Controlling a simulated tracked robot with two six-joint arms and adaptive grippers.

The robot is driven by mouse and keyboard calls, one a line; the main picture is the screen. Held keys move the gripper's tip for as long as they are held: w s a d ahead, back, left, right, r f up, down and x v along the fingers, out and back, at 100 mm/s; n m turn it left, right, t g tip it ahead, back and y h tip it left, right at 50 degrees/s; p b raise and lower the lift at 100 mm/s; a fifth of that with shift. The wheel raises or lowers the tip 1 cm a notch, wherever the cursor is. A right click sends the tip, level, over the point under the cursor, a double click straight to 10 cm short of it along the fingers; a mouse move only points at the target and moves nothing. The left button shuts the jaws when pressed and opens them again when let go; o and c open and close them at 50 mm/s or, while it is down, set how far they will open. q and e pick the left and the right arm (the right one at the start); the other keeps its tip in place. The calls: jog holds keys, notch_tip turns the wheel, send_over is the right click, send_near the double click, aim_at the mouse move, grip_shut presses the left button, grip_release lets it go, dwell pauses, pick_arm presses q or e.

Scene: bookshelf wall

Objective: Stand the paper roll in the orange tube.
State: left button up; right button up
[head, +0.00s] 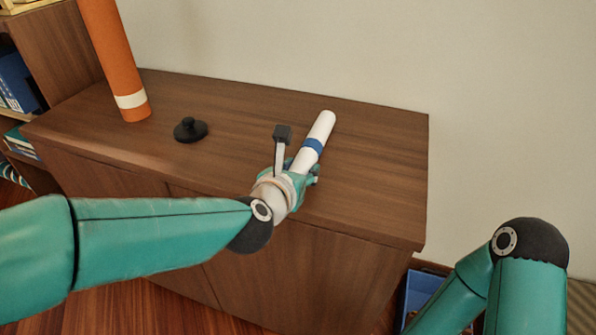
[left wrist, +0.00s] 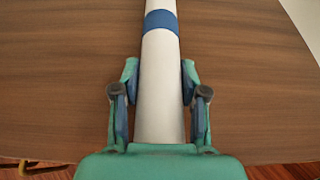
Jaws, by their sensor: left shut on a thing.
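The paper roll (head: 321,128) is white with a blue band and lies above or on the cabinet top; I cannot tell if it touches the wood. My left gripper (head: 304,172) is shut on the paper roll near its close end. In the left wrist view the roll (left wrist: 161,85) runs straight out between the two fingers of the left gripper (left wrist: 160,85). The orange tube (head: 114,55) stands upright at the back left of the cabinet, with a cream band near its base. Its top is out of view. My right gripper is out of view.
A black knobbed lid (head: 190,129) lies on the wooden cabinet top (head: 240,110) between the tube and the roll. A wall stands behind. A bookshelf (head: 60,50) is at the left. A blue bin (head: 422,289) sits on the floor right of the cabinet.

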pick_arm(q)
jog(key=o, duration=1.2)
jog(key=p+v, duration=0.2)
jog(key=v, duration=1)
